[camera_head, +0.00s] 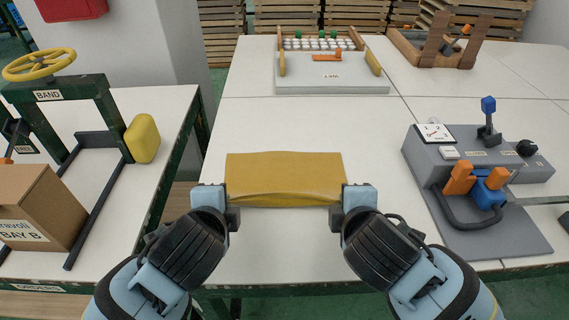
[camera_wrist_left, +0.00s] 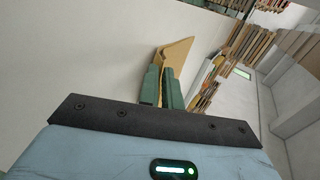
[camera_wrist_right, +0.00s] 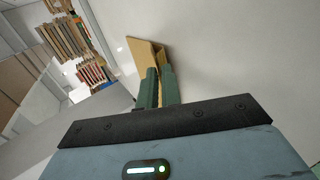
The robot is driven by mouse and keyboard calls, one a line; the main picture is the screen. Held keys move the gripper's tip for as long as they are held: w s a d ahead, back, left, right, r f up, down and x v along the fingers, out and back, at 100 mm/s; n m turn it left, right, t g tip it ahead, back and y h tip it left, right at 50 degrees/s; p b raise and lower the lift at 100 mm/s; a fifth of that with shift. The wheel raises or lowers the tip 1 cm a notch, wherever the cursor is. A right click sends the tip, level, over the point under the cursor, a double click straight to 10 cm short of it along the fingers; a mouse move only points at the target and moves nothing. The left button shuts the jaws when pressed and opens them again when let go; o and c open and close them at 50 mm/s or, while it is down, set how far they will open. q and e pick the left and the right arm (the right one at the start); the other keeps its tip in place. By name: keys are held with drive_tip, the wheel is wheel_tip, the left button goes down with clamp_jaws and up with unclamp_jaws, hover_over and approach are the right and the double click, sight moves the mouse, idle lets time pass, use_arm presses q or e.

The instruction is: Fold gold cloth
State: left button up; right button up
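The gold cloth (camera_head: 284,172) is a wide flat strip at the front middle of the white table, with a loose, bulging fold line along its near edge. My left gripper (camera_head: 230,206) is at the cloth's near left corner, and my right gripper (camera_head: 338,206) is at its near right corner. In the left wrist view the cloth (camera_wrist_left: 176,60) runs between the two close green fingers (camera_wrist_left: 163,88). In the right wrist view the cloth (camera_wrist_right: 148,58) also runs between the fingers (camera_wrist_right: 157,88). Both grippers look shut on the cloth.
A grey control box (camera_head: 470,160) with levers stands at the right. A grey board (camera_head: 332,80) lies at the back of the table. On the left side table are a green frame (camera_head: 95,100), a yellow block (camera_head: 142,138) and a cardboard box (camera_head: 38,205). The table around the cloth is clear.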

use_arm(q)
drive_tip(key=o, duration=0.7)
use_arm(e)
drive_tip(key=o, duration=0.7)
use_arm(q)
drive_tip(key=shift+s+r, duration=0.15)
drive_tip(key=shift+r, duration=0.25)
use_arm(e)
drive_tip(key=shift+s+r, duration=0.15)
drive_tip(key=shift+r, duration=0.25)
use_arm(q)
drive_tip(key=s+r, duration=0.5)
drive_tip(key=r, duration=0.3)
drive_tip(key=shift+s, duration=0.4)
use_arm(e)
drive_tip(key=s+r, duration=0.5)
drive_tip(key=r, duration=0.3)
drive_tip(key=shift+s, duration=0.4)
